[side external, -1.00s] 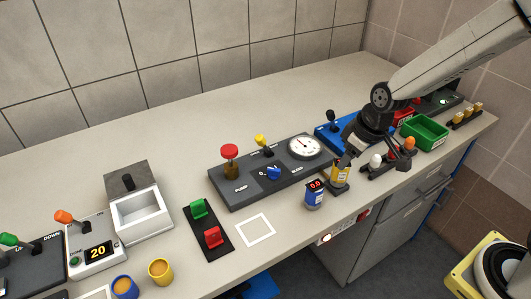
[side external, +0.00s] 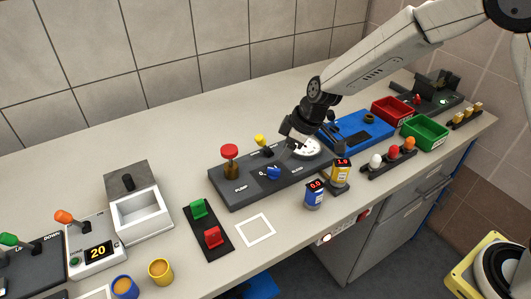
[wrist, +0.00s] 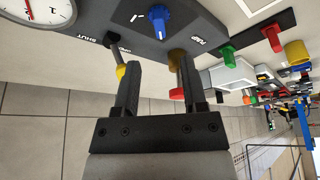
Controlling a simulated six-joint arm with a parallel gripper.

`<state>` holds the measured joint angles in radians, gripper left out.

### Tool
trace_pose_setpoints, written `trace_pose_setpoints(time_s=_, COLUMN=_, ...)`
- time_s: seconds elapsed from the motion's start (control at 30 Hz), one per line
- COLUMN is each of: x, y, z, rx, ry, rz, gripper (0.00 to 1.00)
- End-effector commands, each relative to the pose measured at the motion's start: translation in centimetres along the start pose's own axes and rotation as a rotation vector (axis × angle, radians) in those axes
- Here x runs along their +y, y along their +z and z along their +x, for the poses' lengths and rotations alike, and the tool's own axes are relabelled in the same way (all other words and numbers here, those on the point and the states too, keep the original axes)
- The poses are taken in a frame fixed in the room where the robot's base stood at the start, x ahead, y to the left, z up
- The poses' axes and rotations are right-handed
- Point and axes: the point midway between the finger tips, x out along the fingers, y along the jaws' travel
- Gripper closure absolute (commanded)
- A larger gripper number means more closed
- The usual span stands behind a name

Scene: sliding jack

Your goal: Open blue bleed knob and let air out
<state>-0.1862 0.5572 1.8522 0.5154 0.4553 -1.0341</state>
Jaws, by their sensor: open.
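The blue bleed knob (side external: 273,173) sits on the dark grey pump panel (side external: 235,197), left of the white dial gauge (side external: 311,148). In the wrist view the blue knob (wrist: 160,22) stands ahead of my fingers, with a red-pointer gauge (wrist: 40,10) at the upper left. My gripper (side external: 283,150) is open and empty above the panel, up and right of the knob, apart from it. Its two fingers show spread in the wrist view (wrist: 160,75). It partly covers the gauge in the side view.
A red-topped pump plunger (side external: 229,152) and a yellow-tipped lever (side external: 260,141) stand on the panel near my gripper. A blue plate (side external: 375,130) lies to the right.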

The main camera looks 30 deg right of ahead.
Motion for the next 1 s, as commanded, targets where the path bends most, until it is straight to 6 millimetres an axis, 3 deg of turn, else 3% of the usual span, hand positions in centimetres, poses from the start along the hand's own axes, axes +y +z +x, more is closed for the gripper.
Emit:
trace_pose_setpoints(time_s=0.63, x=0.0, y=0.1, z=6.1, rx=-0.002, ry=0.002, rz=0.001, gripper=0.46)
trace_pose_setpoints(time_s=1.0, x=0.0, y=0.1, z=7.3, rx=-0.001, ry=0.003, rz=0.001, gripper=0.46)
